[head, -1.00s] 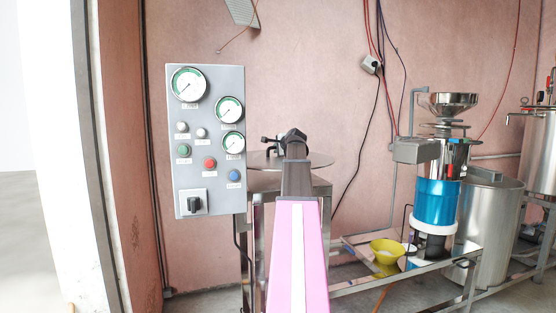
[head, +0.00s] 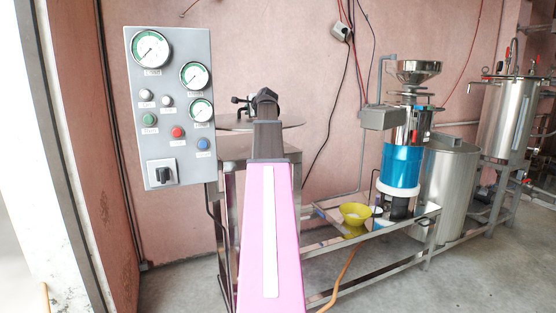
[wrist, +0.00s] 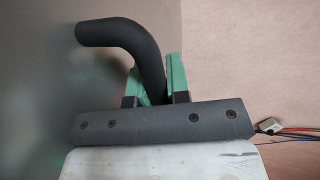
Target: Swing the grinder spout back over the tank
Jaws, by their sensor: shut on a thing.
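My gripper (head: 265,97) reaches out over a round steel plate on a stand, beside the control panel. In the wrist view its green jaws (wrist: 158,80) are shut on a dark bent pipe (wrist: 120,32), which curves up and to the left. Its dark end (head: 240,101) seems to show left of my gripper in the head view; I cannot tell if this is the spout. The grinder (head: 403,160), with a steel hopper and blue body, stands to the right, with a grey box on its left side. A steel tank (head: 450,185) stands behind it.
The grey control panel (head: 168,105) with gauges and buttons stands close left of my arm. A tall steel cooker (head: 508,115) is at the far right. Floor is free at lower right.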

